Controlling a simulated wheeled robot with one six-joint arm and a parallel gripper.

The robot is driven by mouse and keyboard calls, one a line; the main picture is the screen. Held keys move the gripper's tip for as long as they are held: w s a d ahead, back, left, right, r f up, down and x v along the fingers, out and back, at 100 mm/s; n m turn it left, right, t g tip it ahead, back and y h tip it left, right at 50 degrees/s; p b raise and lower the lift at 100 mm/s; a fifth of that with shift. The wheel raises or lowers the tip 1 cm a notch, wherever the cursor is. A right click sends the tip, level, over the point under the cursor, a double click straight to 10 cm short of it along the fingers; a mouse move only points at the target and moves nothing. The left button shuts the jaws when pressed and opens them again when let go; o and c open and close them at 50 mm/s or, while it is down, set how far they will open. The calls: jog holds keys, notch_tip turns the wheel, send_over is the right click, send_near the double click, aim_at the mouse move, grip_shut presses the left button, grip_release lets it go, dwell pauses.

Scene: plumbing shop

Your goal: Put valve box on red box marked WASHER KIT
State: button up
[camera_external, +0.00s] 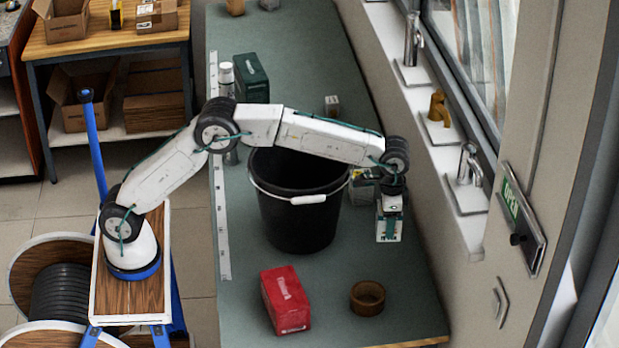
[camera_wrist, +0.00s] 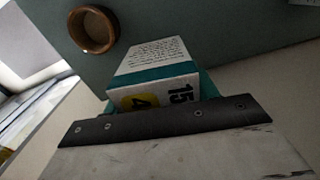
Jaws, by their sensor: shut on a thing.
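The white and teal valve box (camera_external: 389,229) is held in my gripper (camera_external: 391,200), which points down above the right side of the bench. In the wrist view the box (camera_wrist: 155,72) shows printed text, "15" and a yellow patch; its grip contacts are mostly hidden. The red box (camera_external: 286,300) lies on the bench at the front left, with a pale label on top too small to read. My gripper is to the right of and farther back than the red box. The red box is not visible in the wrist view.
A black bucket (camera_external: 298,218) with a white-gripped handle stands between my arm's base and gripper. A wooden ring (camera_external: 367,298) lies right of the red box and shows in the wrist view (camera_wrist: 109,40). A dark green box (camera_external: 251,78) stands behind the bucket. The window wall is at right.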

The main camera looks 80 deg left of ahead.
jog(key=s+d+r+m, duration=0.1)
jog(key=s+d+r, duration=0.25)
jog(key=s, duration=0.35)
jog(key=s+d+r, duration=0.3)
jog(key=s+d, duration=0.1)
jog(key=s, duration=0.3)
jog(key=s+d+r+m, duration=0.1)
jog(key=s+d+r, duration=0.25)
jog(key=s, duration=0.45)
jog(key=s+a+f+n, duration=0.1)
jog(key=s+a+f, duration=0.15)
jog(key=s, duration=0.45)
jog(key=s+a+f+n, duration=0.1)
jog(key=s+f, duration=0.3)
jog(key=s, duration=0.4)
jog(key=s+a+f+n, duration=0.1)
jog(key=s+a+f, duration=0.15)
jog(key=s, duration=0.45)
send_near(285, 288)
jog(key=shift+s+a+f, duration=0.25)
jog(key=shift+s+f, duration=0.3)
jog(key=shift+s, duration=0.05)
jog(key=shift+w+d, duration=0.2)
jog(key=shift+w, duration=0.25)
jog(key=shift+w+f, duration=0.1)
jog(key=shift+f, duration=1.65)
jog(key=shift+f, duration=0.1)
